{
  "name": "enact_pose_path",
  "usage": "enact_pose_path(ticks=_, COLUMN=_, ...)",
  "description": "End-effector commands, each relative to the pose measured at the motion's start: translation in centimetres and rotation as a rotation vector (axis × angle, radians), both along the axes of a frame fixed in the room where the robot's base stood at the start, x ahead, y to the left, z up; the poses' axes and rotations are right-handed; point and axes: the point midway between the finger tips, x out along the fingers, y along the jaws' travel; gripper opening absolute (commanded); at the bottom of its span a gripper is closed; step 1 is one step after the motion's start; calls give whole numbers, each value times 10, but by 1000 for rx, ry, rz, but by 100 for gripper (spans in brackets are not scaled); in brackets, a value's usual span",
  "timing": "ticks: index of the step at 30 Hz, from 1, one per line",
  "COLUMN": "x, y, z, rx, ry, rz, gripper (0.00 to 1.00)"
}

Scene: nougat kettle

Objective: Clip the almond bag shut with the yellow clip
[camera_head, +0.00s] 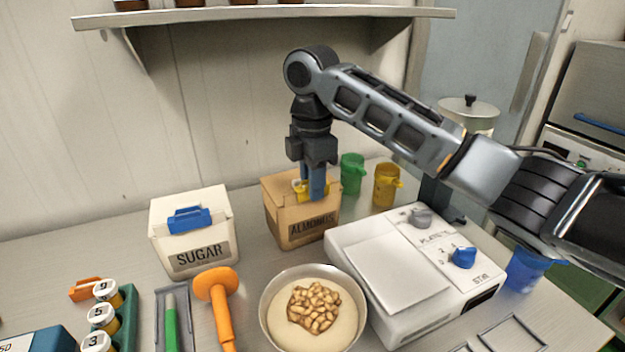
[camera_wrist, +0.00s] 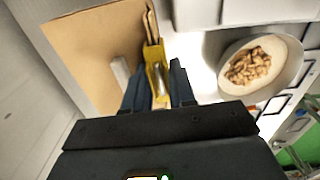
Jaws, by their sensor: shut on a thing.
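The almond bag (camera_head: 287,232) is a tan box-like bag marked ALMONDS, standing upright on the table right of the sugar bag. Its tan side and folded top edge (camera_wrist: 100,45) show in the wrist view. The yellow clip (camera_head: 300,187) is at the top of the almond bag, between my gripper's fingers; it also shows in the wrist view (camera_wrist: 155,70). My gripper (camera_head: 313,188) points down over the bag and is shut on the yellow clip. In the wrist view the clip lies at the bag's folded edge; I cannot tell whether it grips both layers.
The sugar bag (camera_head: 194,243) with a blue clip stands left. Green (camera_head: 351,172) and yellow (camera_head: 387,184) cups stand behind. A white stirring plate (camera_head: 385,275) is at right, and a bowl of nuts (camera_head: 272,306) in front. A shelf (camera_head: 260,14) hangs above.

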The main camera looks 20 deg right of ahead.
Motion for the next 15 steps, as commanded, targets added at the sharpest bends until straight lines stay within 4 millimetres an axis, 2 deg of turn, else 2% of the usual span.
enact_pose_path(ticks=6, x=0, y=0, z=0, rx=0, ry=0, rz=0, gripper=0)
enact_pose_path(ticks=7, x=0, y=0, z=0, rx=0, ry=0, rz=0, gripper=28)
enact_pose_path(ticks=15, x=0, y=0, z=0, rx=0, ry=0, rz=0, gripper=54)
